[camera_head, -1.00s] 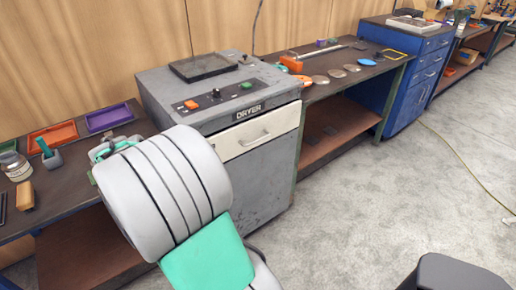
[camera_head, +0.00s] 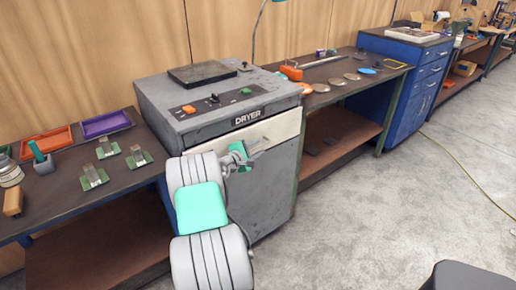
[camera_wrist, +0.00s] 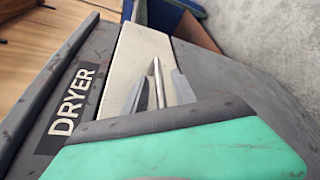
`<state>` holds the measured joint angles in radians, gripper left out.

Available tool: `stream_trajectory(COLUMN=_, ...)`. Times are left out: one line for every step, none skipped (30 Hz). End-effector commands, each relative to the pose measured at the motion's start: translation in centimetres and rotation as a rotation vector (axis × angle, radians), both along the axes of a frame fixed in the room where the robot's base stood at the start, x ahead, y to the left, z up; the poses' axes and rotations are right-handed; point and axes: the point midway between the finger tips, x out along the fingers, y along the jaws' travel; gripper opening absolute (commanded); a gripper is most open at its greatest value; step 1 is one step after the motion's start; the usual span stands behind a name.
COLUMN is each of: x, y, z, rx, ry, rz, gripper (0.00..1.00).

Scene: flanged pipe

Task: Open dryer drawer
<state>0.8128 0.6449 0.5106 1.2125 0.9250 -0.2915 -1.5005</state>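The grey dryer (camera_head: 160,97) stands among the benches, with its label also showing in the wrist view (camera_wrist: 76,98). Its cream drawer front (camera_head: 283,127) looks flush with the body, so the drawer is shut. In the wrist view the drawer front (camera_wrist: 133,50) carries a metal bar handle (camera_wrist: 157,75). My gripper (camera_wrist: 158,90) is open at the handle, with one finger on each side of the bar and gaps showing. In the head view my gripper (camera_head: 256,147) is in front of the drawer, and my wrist and fingers hide most of the handle.
Benches flank the dryer. The left bench (camera_head: 65,185) holds an orange tray (camera_head: 48,141), a purple tray (camera_head: 106,124) and small green-based parts (camera_head: 138,156). A blue cabinet (camera_head: 400,85) stands further right. The concrete floor (camera_head: 385,220) in front of the dryer is clear.

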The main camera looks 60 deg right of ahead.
Motion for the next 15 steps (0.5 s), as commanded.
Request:
stream_trajectory(x=-0.15, y=-0.54, z=-0.14, rx=0.0, ry=-0.001, rz=-0.002, gripper=0.33)
stream_trajectory(x=-0.15, y=-0.74, z=-0.2, rx=0.001, ry=0.0, rz=-0.001, gripper=0.33)
stream_trajectory(x=-0.16, y=-0.91, z=-0.24, rx=0.001, ry=0.0, rz=0.0, gripper=0.33)
stream_trajectory(x=-0.14, y=-0.97, z=-0.24, rx=0.0, ry=0.0, rz=0.001, gripper=0.33)
stream_trajectory(x=-0.14, y=-1.0, z=-0.23, rx=0.0, ry=0.0, rz=0.001, gripper=0.33)
stream_trajectory(x=-0.13, y=-1.01, z=-0.23, rx=0.0, ry=0.0, rz=0.001, gripper=0.33)
stream_trajectory(x=-0.12, y=-1.0, z=-0.23, rx=0.0, ry=0.0, rz=0.001, gripper=0.33)
stream_trajectory(x=-0.12, y=-0.99, z=-0.22, rx=0.0, ry=0.0, rz=0.001, gripper=0.33)
stream_trajectory(x=-0.12, y=-0.98, z=-0.22, rx=0.0, ry=0.0, rz=0.001, gripper=0.33)
stream_trajectory(x=-0.12, y=-0.98, z=-0.22, rx=0.0, ry=0.0, rz=0.001, gripper=0.33)
stream_trajectory(x=-0.12, y=-0.97, z=-0.21, rx=0.0, ry=0.0, rz=0.001, gripper=0.3)
stream_trajectory(x=-0.12, y=-0.97, z=-0.21, rx=0.0, ry=0.0, rz=0.001, gripper=0.27)
stream_trajectory(x=-0.12, y=-0.97, z=-0.22, rx=0.0, ry=0.0, rz=0.001, gripper=0.24)
stream_trajectory(x=-0.12, y=-0.97, z=-0.22, rx=0.0, ry=0.0, rz=0.001, gripper=0.22)
stream_trajectory(x=-0.11, y=-0.96, z=-0.22, rx=0.0, ry=0.0, rz=0.001, gripper=0.19)
